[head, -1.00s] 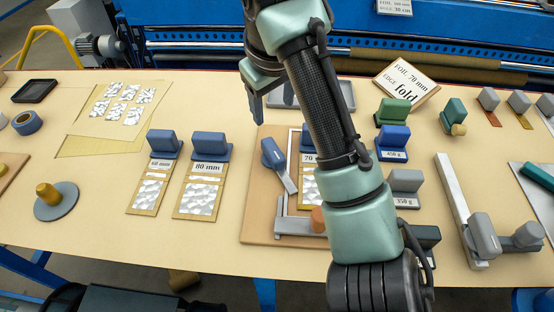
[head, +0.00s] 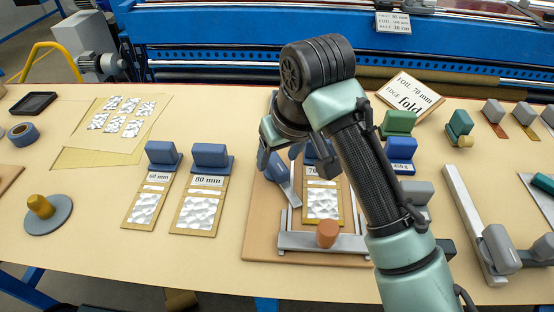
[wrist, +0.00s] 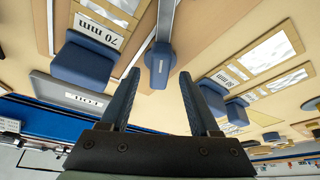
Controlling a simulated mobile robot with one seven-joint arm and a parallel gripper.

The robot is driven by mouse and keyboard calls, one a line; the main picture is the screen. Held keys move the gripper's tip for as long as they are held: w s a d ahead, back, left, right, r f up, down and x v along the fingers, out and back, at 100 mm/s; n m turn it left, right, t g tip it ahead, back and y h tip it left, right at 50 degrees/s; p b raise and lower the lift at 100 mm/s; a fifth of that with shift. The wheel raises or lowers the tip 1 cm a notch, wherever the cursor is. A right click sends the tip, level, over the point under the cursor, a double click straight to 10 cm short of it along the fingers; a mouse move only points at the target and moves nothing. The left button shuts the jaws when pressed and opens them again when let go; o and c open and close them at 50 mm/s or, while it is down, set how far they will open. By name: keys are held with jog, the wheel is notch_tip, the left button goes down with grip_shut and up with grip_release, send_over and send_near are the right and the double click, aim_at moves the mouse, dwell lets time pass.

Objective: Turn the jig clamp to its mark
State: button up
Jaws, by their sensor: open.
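The jig clamp (head: 282,178), a blue knob on a grey bar, sits at the left side of the wooden jig board (head: 262,225). Its bar slants down to the right in the head view. My gripper (head: 280,154) is above its knob, with open fingers. In the wrist view the clamp knob (wrist: 160,68) appears between and just beyond the fingertips of my gripper (wrist: 158,78), with nothing held. Whether a finger touches it I cannot tell. I cannot make out the clamp's mark.
The 70 mm foil piece (head: 322,201) lies in the jig, with a blue block (wrist: 84,62) at its end. An orange knob (head: 327,233) stands at the jig's front. The 80 mm piece (head: 198,208) lies to the left. Weights stand to the right.

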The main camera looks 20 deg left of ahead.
jog(key=shift+x, duration=1.2)
grip_shut()
dwell(0.6)
